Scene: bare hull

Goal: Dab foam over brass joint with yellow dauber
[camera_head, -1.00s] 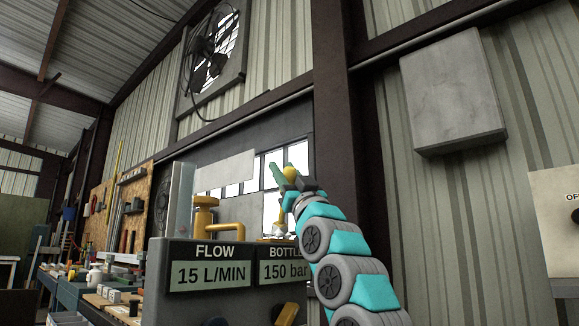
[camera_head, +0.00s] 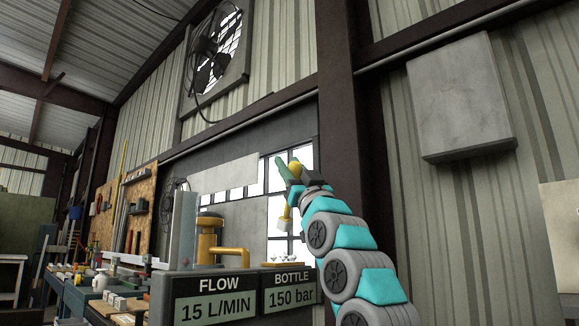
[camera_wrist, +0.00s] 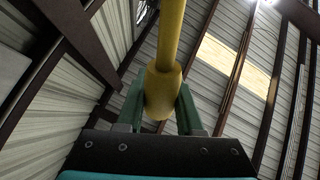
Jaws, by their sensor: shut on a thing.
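My gripper (camera_head: 292,172) is shut on the yellow dauber (camera_head: 296,169), whose rounded yellow top shows between the green fingers. Its shaft hangs down to a pale tip (camera_head: 284,224). In the wrist view the dauber's yellow handle (camera_wrist: 163,85) is held between both fingers; its tip is out of that view. The brass joint (camera_head: 208,240), a capped upright with a pipe bending right, stands left of the dauber behind the sign panel. A small pale dish-like thing with white blobs (camera_head: 283,260) lies below the dauber tip, apart from it. I cannot see clear foam on the joint.
The dark panel with FLOW and BOTTLE signs (camera_head: 240,296) stands in front. A clear upright tube or plate (camera_head: 183,230) is left of the joint. Workbenches with tools (camera_head: 90,285) are further left. A grey wall box (camera_head: 460,95) hangs at right.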

